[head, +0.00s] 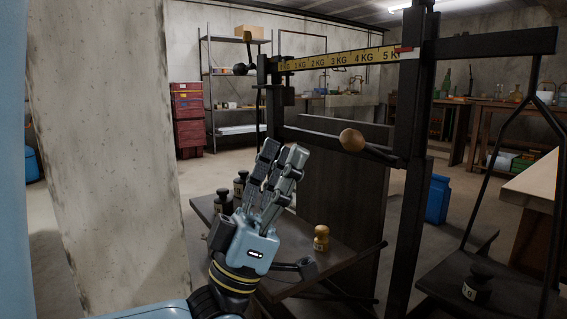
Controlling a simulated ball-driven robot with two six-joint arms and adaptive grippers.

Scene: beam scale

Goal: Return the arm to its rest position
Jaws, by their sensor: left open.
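My left gripper (281,162) is in the middle of the head view, pointing up. Its two dark and grey fingers are apart with nothing seen between them. The arm comes in from the lower left. Behind the gripper stands the dark beam scale (418,140), with a yellow graduated beam (340,60) marked in KG. The gripper appears in front of the scale's dark shelf (345,250), and I cannot tell the gap. My right gripper is not in view.
Several dark weights (224,202) and a brass weight (321,238) stand on the shelf. Another dark weight (478,284) sits on the hanging pan (440,282) at right. A brass-coloured ball knob (352,140) is right of the gripper. A concrete pillar (105,150) stands at left.

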